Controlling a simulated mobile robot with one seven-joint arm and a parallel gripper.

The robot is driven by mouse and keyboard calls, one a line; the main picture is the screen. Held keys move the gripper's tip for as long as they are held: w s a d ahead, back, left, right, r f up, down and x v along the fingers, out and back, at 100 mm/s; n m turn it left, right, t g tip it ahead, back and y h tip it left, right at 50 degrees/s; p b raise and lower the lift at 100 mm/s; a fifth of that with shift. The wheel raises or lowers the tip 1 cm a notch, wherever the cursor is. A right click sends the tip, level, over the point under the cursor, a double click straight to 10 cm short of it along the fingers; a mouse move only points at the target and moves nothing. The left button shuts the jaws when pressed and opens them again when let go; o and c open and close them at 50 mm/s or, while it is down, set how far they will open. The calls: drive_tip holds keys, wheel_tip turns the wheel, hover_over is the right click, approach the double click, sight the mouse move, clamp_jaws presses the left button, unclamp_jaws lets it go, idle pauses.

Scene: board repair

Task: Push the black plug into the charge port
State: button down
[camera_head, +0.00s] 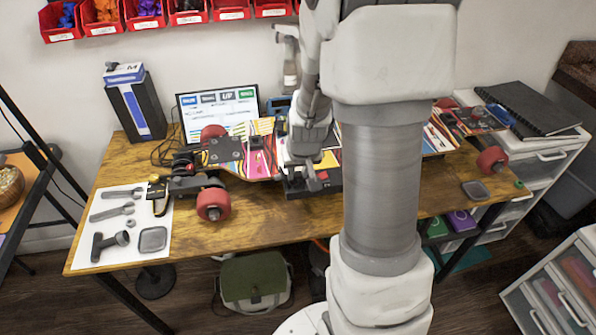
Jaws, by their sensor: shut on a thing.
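A skateboard with red wheels and a striped multicoloured deck (262,165) lies upside down along the wooden table. A black box (331,178) is fixed under the middle of its deck. The charge port is too small to make out here. My gripper (314,182) points down at the black box, close over its front left part. It is shut on a small dark thing, which I take to be the black plug; the fingers mostly hide it. I cannot tell whether the plug touches the port.
A white sheet with grey tools (128,207) lies at the table's left end. A laptop (217,110) and a dark box (138,108) stand behind the board. Red bins (105,17) hang on the wall. The front strip of table is clear. My arm covers the board's right-middle part.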

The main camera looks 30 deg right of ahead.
drive_tip(key=shift+f, duration=0.2)
drive_tip(key=c, duration=0.6)
unclamp_jaws()
drive_tip(key=shift+a, duration=0.15)
drive_tip(key=shift+r, duration=0.2)
drive_tip(key=shift+r+p, duration=0.95)
drive_tip(key=shift+r, duration=0.45)
drive_tip(key=shift+r, duration=0.1)
